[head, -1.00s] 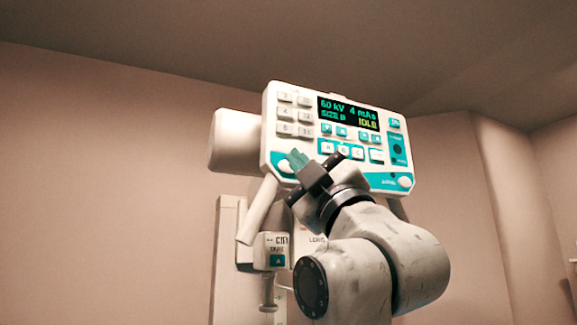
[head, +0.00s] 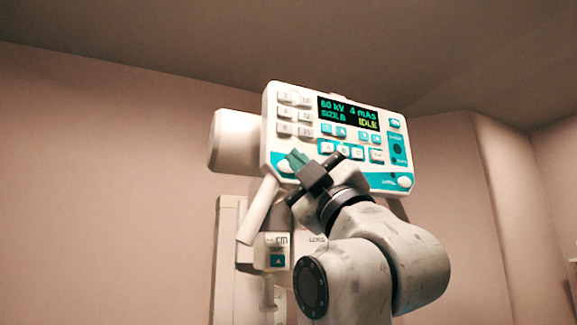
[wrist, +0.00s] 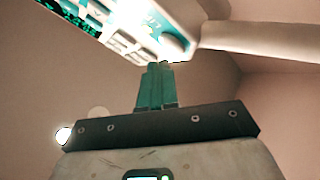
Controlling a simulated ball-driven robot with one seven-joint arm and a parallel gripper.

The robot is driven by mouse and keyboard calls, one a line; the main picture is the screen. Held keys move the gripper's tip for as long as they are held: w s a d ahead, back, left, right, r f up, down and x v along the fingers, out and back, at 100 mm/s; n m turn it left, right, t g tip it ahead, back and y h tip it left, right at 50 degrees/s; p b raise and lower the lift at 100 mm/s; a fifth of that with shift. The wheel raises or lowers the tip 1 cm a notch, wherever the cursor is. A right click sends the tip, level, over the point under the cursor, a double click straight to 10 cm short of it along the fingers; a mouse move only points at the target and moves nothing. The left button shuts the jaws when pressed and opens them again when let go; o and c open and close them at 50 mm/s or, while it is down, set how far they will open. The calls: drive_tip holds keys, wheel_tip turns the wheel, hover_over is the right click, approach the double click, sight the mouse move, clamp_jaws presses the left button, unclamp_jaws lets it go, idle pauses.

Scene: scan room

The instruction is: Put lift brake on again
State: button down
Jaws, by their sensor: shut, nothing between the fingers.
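In the wrist view the closed fingers (wrist: 158,66) reach up to the panel's edge (wrist: 138,38), close to a white rounded button (wrist: 172,46). Whether they touch it I cannot tell. No readable label marks the lift brake.
A white box (head: 271,250) with a cm display and a teal arrow button hangs below the panel on the left. A white column (head: 227,260) stands behind it. A second white knob (head: 405,182) is at the panel's lower right. Free space lies right of my arm.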

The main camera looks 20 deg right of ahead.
drive_tip(key=shift+w, duration=0.1)
idle(0.6)
drive_tip(key=shift+w, duration=0.3)
drive_tip(key=shift+w, duration=0.4)
idle(0.6)
drive_tip(key=shift+s, duration=0.8)
drive_tip(key=s+b, duration=0.1)
drive_tip(key=s, duration=0.4)
idle(0.5)
drive_tip(key=shift+f, duration=0.1)
idle(0.9)
